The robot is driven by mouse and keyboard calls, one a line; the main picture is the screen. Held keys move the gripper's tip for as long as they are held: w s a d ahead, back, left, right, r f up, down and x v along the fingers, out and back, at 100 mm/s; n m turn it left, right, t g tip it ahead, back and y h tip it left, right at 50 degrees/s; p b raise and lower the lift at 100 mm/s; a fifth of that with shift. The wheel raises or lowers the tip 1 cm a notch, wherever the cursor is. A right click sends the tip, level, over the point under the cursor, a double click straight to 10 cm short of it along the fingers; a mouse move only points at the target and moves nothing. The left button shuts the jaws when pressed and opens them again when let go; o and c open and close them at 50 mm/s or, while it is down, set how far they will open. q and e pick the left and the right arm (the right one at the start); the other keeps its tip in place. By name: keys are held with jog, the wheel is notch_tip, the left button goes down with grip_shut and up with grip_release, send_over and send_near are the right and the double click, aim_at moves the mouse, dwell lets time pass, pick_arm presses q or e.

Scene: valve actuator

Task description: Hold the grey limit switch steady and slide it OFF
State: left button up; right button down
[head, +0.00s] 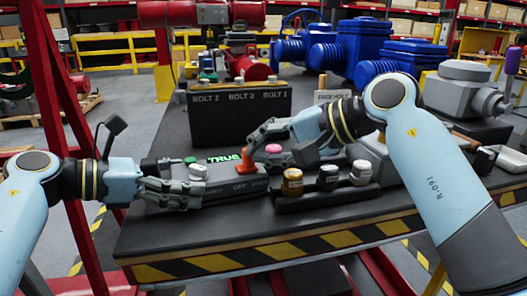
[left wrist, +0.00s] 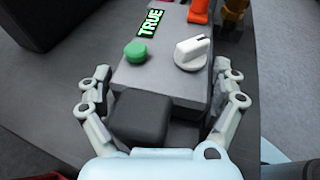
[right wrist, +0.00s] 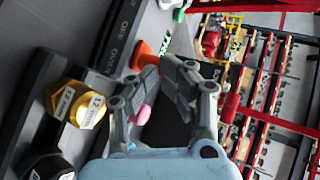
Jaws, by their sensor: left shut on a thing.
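The grey limit switch (head: 222,186) lies on the dark table. It has a lit green TRUE display (left wrist: 151,22), a green button (left wrist: 135,52), a white knob (left wrist: 191,53) and an orange slider (head: 247,163) toward its right end. My left gripper (head: 185,192) is shut around the switch's left end, a finger on each side, as the left wrist view shows. My right gripper (head: 256,142) is over the orange slider, its fingertips nearly together. In the right wrist view the slider (right wrist: 143,54) shows just past the fingertips; I cannot tell whether they touch it.
A pink button (head: 273,149) is beside my right gripper. The black bolt panel (head: 238,117) stands behind. The striped front edge is clear.

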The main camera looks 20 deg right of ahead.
aim_at(242, 176)
pick_arm(q)
jog(key=shift+s+d+f, duration=0.1)
jog(key=shift+s+d, duration=0.05)
jog(key=shift+d, duration=0.25)
pick_arm(e)
jog(key=shift+w+d+f, duration=0.1)
jog(key=shift+d+f, duration=0.1)
jog(key=shift+f, duration=0.4)
jog(key=shift+a, duration=0.15)
pick_arm(q)
jog(key=shift+d, duration=0.15)
pick_arm(e)
jog(key=a, duration=0.3)
jog(key=shift+s+a+f, duration=0.15)
jog(key=shift+s+a, duration=0.05)
jog(key=shift+s, duration=0.05)
jog(key=shift+a, duration=0.15)
pick_arm(q)
jog(key=shift+w+a, duration=0.2)
